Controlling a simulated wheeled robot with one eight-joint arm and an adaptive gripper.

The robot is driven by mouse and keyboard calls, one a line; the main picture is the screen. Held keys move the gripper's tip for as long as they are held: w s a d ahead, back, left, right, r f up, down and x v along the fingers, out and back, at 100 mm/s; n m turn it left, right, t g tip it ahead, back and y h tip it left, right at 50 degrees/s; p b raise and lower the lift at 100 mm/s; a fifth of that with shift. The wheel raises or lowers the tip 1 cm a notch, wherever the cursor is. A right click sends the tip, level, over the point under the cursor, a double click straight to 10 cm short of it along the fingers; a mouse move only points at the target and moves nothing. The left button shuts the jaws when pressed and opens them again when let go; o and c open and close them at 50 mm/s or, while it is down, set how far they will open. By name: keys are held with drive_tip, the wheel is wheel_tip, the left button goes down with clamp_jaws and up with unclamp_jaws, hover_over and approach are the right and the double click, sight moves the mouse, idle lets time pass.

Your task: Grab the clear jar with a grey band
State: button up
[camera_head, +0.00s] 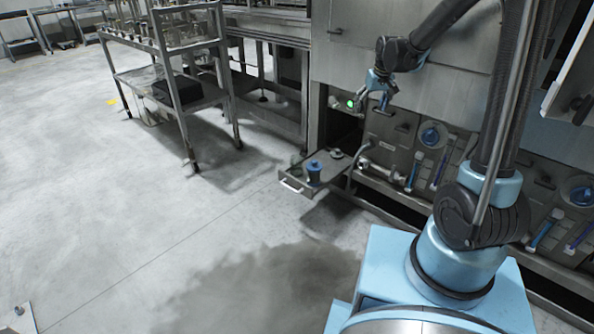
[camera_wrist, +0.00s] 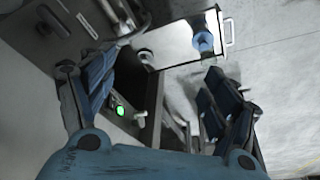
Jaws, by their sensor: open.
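A pulled-out drawer (camera_head: 296,188) holds a small blue jar-like item (camera_head: 314,172) near its front and a low grey round item (camera_head: 336,153) further in. In the wrist view the drawer (camera_wrist: 178,45) lies beyond my fingers, with the blue item (camera_wrist: 203,42) near its handle and the grey item (camera_wrist: 145,57) at its other end. I cannot make out for certain a clear jar with a grey band. My gripper (camera_head: 370,102) is open and empty above the drawer, beside the machine front. It also shows in the wrist view (camera_wrist: 160,82), fingers wide apart.
A green light (camera_head: 351,104) glows near my gripper. The grey machine panel (camera_head: 405,140) right of the drawer carries blue-handled fittings and pipes (camera_head: 380,172). A metal shelf rack (camera_head: 190,92) stands left. The floor (camera_head: 130,220) before the drawer is clear.

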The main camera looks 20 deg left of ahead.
drive_tip(key=w+a+f+n, duration=0.1)
drive_tip(key=w+a+f, duration=0.2)
drive_tip(key=a+f, duration=0.3)
drive_tip(key=w+a+f+n, duration=0.15)
drive_tip(key=a+f, duration=0.25)
drive_tip(key=a, duration=0.5)
drive_tip(key=n+y, duration=0.1)
hover_over(297, 166)
drive_tip(key=s+d, duration=0.1)
drive_tip(key=d, duration=0.3)
wheel_tip(297, 166, down, 15)
drive_tip(key=shift+s+a+x, duration=0.1)
drive_tip(key=shift+a+x, duration=0.05)
drive_tip(key=shift+x, duration=4.25)
drive_tip(key=shift+s+a+x, duration=0.1)
drive_tip(key=shift+a+x, duration=0.1)
drive_tip(key=shift+x, duration=4.25)
drive_tip(key=c, duration=1.2)
